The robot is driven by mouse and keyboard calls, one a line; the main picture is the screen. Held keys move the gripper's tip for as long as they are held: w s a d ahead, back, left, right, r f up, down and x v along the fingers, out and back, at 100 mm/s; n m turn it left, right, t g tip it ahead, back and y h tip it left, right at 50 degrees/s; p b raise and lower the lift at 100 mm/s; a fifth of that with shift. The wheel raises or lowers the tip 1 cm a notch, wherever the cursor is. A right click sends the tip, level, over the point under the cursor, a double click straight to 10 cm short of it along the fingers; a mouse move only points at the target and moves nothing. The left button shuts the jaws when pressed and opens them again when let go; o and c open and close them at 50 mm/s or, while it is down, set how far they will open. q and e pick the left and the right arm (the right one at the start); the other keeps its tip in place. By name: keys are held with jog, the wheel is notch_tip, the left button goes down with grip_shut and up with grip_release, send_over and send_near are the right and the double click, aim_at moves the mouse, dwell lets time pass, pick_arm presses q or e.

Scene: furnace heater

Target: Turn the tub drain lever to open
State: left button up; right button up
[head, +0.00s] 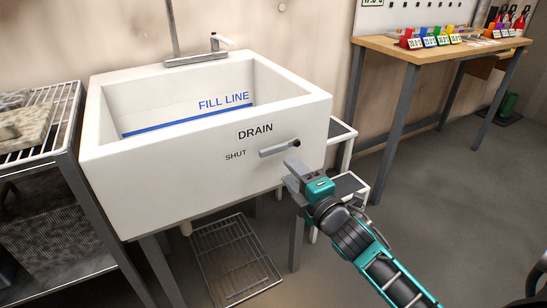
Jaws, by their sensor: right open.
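The white tub (180,170) stands against the wall with a blue line and the words FILL LINE inside. On its front face is the grey drain lever (278,148) under the word DRAIN. The lever lies nearly level, its left end by the word SHUT (235,155) and its right end raised slightly. My left gripper is not in view.
A wire rack (235,258) sits low beneath the tub. A metal shelf (60,150) with grey slabs stands at the left. A wooden table (440,48) with coloured bins is at the back right. White step stools stand right of the tub. Grey floor is clear at the right.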

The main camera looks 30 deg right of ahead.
aim_at(272, 152)
jog(key=w+b, duration=0.1)
jog(key=w, duration=0.8)
jog(key=shift+w+b, duration=0.1)
jog(key=shift+b, duration=0.3)
jog(key=shift+c, duration=0.3)
grip_shut()
